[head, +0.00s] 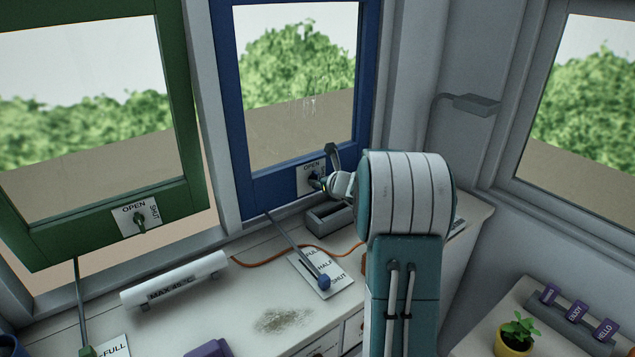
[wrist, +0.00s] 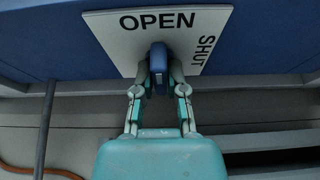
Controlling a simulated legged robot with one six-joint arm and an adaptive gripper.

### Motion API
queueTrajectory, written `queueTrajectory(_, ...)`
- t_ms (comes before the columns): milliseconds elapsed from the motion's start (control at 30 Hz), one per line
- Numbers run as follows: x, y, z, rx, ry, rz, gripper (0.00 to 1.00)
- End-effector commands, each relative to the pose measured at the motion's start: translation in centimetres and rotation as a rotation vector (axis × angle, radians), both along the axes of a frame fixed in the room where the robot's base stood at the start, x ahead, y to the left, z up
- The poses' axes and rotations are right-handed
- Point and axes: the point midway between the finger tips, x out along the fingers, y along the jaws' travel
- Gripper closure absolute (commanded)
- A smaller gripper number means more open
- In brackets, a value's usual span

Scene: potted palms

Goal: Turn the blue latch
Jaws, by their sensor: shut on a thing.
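The blue latch (wrist: 158,62) sits on a white plate (wrist: 112,32) marked OPEN and SHUT, on the bottom rail of the blue window frame (head: 287,186). In the wrist view the latch handle stands upright in the picture, in line with the word OPEN. My gripper (wrist: 159,80) is shut on the latch, one finger on each side of it. In the head view my gripper (head: 328,184) reaches the plate from the right, and my arm and gripper hide part of the latch.
A green window (head: 115,225) with its own green latch (head: 141,219) is at left. A potted plant (head: 516,335) stands at lower right.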

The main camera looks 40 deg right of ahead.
Motion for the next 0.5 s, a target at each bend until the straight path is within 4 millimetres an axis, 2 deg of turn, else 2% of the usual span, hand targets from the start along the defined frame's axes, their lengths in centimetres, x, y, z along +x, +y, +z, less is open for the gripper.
queueTrajectory(33, -0.17, 0.06, -0.75, 0.0, 0.014, -0.001, 1.0)
queueTrajectory(400, -0.18, 0.06, -0.78, -0.004, 0.015, -0.001, 1.0)
queueTrajectory(433, -0.18, 0.06, -0.78, -0.004, 0.015, -0.001, 0.74)
queueTrajectory(500, -0.15, 0.05, -0.72, -0.004, 0.013, -0.001, 0.49)
